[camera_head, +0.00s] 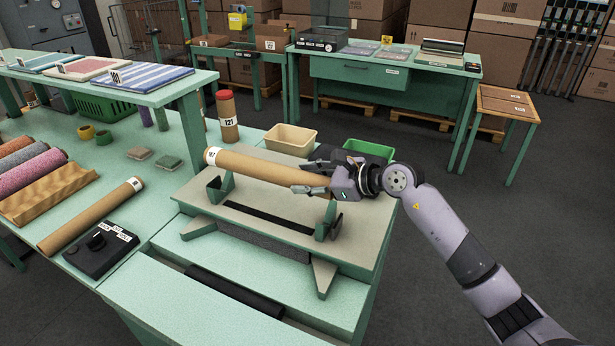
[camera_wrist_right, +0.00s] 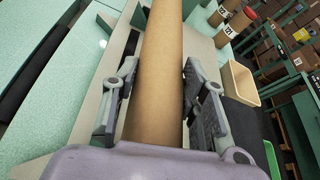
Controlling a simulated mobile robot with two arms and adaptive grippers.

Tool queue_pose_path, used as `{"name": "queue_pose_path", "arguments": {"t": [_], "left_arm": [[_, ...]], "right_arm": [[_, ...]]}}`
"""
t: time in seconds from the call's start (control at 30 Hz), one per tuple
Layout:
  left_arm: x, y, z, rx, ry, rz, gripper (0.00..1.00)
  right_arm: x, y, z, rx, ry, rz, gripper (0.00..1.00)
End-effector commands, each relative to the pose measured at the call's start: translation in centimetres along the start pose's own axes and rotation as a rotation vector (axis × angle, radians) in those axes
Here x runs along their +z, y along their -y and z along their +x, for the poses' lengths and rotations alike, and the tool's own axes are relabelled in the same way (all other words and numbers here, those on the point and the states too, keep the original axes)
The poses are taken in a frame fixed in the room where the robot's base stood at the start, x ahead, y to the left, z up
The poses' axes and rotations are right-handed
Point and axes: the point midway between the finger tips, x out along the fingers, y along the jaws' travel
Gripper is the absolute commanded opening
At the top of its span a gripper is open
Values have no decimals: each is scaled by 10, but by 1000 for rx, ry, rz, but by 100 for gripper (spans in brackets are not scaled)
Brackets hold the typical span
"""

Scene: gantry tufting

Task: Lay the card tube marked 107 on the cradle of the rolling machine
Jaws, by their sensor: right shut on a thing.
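The card tube (camera_head: 252,166) is brown, with a white label at its left end that looks like 107, though the print is small. My right gripper (camera_head: 318,182) is shut on it near its right end. In the right wrist view the tube (camera_wrist_right: 162,60) runs away from me between the two fingers. The rolling machine (camera_head: 285,205) has a cradle of green end brackets, the left one (camera_head: 219,186) and the right one (camera_head: 328,222). The tube hangs roughly level by the cradle, apparently above and behind it; contact cannot be told. My left gripper is out of view.
Another tube (camera_head: 95,213) lies on the green bench to the left, by a black control box (camera_head: 101,250). An upright tube marked 121 (camera_head: 227,118), a cream bin (camera_head: 290,139) and a green bin (camera_head: 368,149) stand behind the machine. Rolled textiles (camera_head: 50,172) lie far left.

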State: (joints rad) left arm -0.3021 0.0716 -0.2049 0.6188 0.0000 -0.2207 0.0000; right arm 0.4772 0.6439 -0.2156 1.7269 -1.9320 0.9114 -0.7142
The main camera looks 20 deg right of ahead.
Motion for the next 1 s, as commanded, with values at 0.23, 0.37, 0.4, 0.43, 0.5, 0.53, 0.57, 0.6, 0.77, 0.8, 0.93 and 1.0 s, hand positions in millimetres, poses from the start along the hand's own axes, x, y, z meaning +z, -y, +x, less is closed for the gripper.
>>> {"name": "queue_pose_path", "arguments": {"t": [0.23,0.37,0.4,0.43,0.5,0.53,0.57,0.6,0.77,0.8,0.93,1.0], "left_arm": [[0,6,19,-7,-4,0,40],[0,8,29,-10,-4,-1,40],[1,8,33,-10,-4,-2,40],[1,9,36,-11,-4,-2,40],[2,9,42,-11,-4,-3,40],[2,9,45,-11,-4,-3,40],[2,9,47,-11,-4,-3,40],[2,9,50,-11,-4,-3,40],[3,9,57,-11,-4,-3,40],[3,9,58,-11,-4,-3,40],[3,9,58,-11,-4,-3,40],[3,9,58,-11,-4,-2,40]], "right_arm": [[-25,-7,10,-1,1,0,9],[-38,-11,15,-2,1,-1,9],[-42,-12,17,-2,1,-1,9],[-44,-12,18,-2,0,-1,9],[-51,-14,21,-1,0,-1,9],[-54,-15,22,-1,0,-1,9],[-56,-16,23,-1,0,-1,9],[-59,-17,24,-1,0,-1,9],[-66,-19,27,-2,1,-1,9],[-67,-19,27,-2,1,-1,9],[-67,-19,28,-2,1,-1,9],[-67,-19,27,-2,1,-1,9]]}}
